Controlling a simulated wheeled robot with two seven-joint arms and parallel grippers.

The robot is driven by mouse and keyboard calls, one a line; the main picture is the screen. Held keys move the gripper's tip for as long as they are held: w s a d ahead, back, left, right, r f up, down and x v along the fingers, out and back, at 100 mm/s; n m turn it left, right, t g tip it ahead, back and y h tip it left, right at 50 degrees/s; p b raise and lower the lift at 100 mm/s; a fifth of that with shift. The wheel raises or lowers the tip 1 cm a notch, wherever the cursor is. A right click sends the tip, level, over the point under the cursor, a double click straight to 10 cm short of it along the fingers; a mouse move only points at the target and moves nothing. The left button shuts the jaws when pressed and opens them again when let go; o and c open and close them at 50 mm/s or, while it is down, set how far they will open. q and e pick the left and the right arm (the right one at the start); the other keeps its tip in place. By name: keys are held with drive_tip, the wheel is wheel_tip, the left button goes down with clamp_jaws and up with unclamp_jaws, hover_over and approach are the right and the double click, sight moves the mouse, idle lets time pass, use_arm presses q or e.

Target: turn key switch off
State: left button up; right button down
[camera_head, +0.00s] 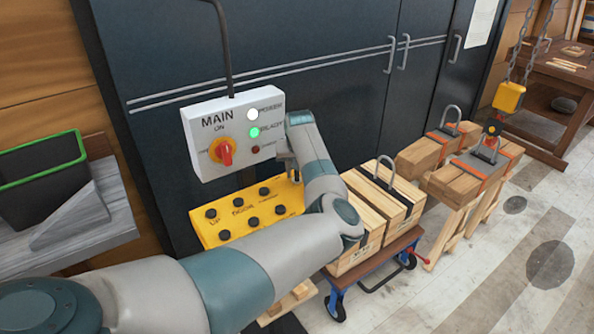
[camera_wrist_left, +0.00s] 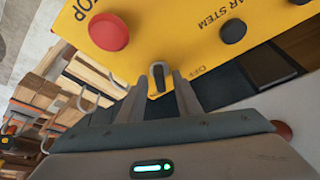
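The key switch (camera_wrist_left: 157,76) sits near the edge of a yellow panel, with a lettered label beside it that seems to read OFF. The yellow panel (camera_head: 213,236) also shows in the left wrist view (camera_wrist_left: 187,50). My left gripper (camera_wrist_left: 160,86) is open, its two fingers on either side of the key switch; I cannot tell whether they touch it. In the head view my left gripper (camera_head: 284,168) is seen from behind, and the arm hides the key switch. My right gripper is in neither view.
A white MAIN box (camera_head: 242,103) with a red rotary knob (camera_head: 222,152) and a lit green lamp (camera_head: 254,132) is above the panel. A red stop button (camera_wrist_left: 108,32) is close to my fingers. Wooden crates (camera_head: 372,205) stand to the right.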

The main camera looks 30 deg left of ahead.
use_arm(q)
clamp_jaws()
